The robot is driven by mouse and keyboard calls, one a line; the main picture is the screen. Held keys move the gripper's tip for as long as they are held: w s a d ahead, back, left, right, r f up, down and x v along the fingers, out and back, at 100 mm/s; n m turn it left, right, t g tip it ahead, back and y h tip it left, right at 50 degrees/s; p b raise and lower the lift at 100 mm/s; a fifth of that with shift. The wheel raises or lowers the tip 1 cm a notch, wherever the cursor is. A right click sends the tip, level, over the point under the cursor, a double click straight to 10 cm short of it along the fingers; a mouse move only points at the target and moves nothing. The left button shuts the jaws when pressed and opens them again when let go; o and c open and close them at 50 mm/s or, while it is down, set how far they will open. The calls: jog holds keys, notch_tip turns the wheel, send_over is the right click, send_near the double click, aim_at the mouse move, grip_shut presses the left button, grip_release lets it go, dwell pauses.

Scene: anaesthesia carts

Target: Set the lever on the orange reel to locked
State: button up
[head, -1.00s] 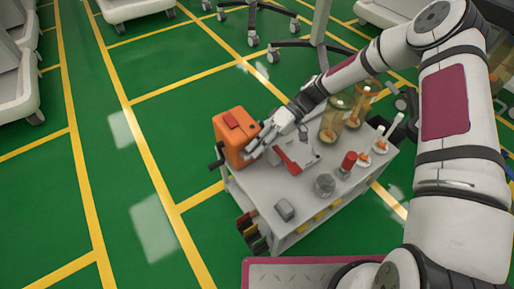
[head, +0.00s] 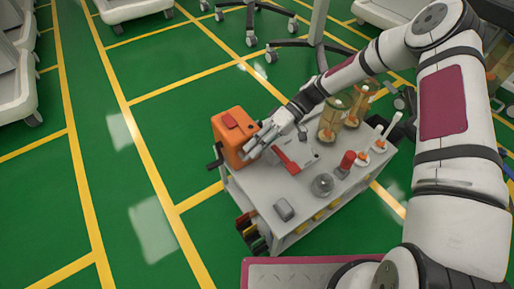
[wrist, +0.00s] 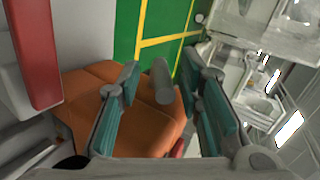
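The orange reel (head: 228,146) stands on the far left corner of the cart top, with a red piece on its top. In the wrist view the orange body (wrist: 85,100) fills the lower left. A grey rounded peg (wrist: 162,82), which looks like the lever, sticks up from it between my fingers. My gripper (head: 251,149) is at the reel's right side. In the wrist view its teal-padded fingers (wrist: 162,100) are apart, one on each side of the peg, with visible gaps. I cannot tell which lever position is locked.
The grey cart top (head: 262,190) also holds a device with a red bar (head: 285,160), amber-tinted jars (head: 331,120), a red-capped item (head: 346,162), a glass jar (head: 322,185) and a grey box (head: 284,209). Green floor is free left of the cart.

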jog(key=v, duration=1.2)
jog(key=shift+f, duration=0.1)
